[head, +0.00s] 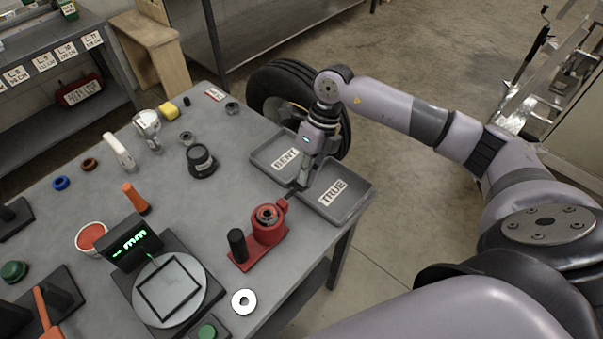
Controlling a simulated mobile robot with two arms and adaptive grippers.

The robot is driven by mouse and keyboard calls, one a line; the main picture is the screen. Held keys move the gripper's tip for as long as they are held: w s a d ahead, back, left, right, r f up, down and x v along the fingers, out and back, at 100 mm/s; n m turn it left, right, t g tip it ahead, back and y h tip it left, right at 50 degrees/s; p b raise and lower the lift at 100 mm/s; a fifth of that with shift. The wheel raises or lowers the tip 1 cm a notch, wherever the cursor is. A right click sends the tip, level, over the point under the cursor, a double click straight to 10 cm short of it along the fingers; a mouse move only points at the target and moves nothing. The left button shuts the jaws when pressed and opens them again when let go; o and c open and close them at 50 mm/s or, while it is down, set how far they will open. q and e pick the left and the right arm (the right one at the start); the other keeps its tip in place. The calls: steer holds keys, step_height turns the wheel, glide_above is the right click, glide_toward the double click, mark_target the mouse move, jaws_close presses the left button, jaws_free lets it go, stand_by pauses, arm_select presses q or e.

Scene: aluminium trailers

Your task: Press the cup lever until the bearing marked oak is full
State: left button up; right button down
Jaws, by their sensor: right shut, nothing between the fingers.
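A red cup device (261,257) stands near the table's front right edge. Its round cup holds a dark metallic ring, seemingly a bearing (267,215); I can read no oak mark on it. My right gripper (301,184) points down at the lever's outer end, over the edge of the trays. Its fingers are shut with nothing between them; I cannot tell whether they touch the lever. My left gripper is not in view.
Grey trays marked BENT (263,159) and TRUE (361,205) lie right of the device. A scale (197,311) with a green readout, a white ring (244,301) and a black round part (201,161) are nearby. A tyre (262,86) stands behind the table.

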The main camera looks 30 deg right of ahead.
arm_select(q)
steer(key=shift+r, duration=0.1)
arm_select(e)
steer(key=shift+r, duration=0.1)
arm_select(q)
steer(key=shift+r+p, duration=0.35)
steer(key=shift+p, duration=0.1)
arm_select(e)
steer(key=shift+r, duration=0.75)
steer(key=shift+d+r, duration=0.1)
steer(key=shift+r, duration=0.2)
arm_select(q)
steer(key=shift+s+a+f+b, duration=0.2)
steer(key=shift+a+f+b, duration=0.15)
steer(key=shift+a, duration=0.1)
arm_select(e)
step_height(320, 180, up, 13)
steer(key=d, duration=0.1)
steer(key=shift+w+r, duration=0.15)
steer(key=shift+w, duration=0.1)
steer(key=shift+d, duration=0.15)
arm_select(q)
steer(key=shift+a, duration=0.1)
